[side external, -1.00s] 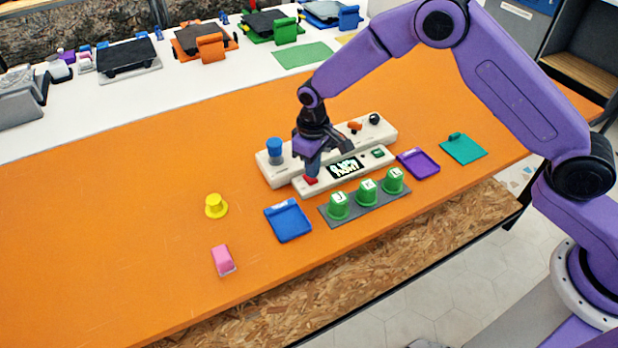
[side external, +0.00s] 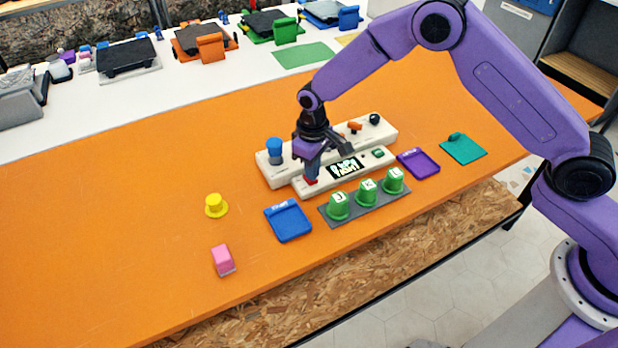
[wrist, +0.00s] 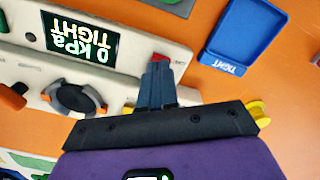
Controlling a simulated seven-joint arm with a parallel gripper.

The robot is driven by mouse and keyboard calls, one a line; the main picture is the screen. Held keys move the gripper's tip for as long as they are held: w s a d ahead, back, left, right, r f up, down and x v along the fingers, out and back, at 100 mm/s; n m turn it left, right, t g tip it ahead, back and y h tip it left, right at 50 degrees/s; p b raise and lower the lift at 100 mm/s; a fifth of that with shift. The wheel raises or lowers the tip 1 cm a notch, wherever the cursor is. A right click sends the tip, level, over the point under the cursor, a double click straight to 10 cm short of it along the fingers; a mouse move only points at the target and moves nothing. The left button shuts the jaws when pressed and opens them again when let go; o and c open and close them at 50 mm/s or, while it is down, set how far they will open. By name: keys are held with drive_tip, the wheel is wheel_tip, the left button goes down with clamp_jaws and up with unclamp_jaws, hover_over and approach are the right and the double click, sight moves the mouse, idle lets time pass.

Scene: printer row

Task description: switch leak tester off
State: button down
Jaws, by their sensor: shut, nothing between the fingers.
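The leak tester is a cream unit (side external: 378,165) with a dark screen (side external: 346,167), a red button (side external: 311,181) at its left end and a green button (side external: 378,153) at its right. In the wrist view the screen (wrist: 80,38) reads "0 kPa TIGHT", upside down. My gripper (side external: 311,177) is shut and empty, pointing down at the red button. In the wrist view the fingertips (wrist: 156,66) overlap the red button (wrist: 160,58) and hide most of it. I cannot tell whether it is pressed in.
Behind stands a cream panel (side external: 388,131) with a blue knob (side external: 275,150), an orange lever (side external: 354,127) and a black knob (side external: 374,118). In front are green lettered caps (side external: 367,192), a blue tray (side external: 288,221) and a purple tray (side external: 418,162). The orange table's left is mostly clear.

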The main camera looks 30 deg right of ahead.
drive_tip(key=shift+f, duration=0.6)
idle(0.4)
drive_tip(key=shift+r, duration=3.5)
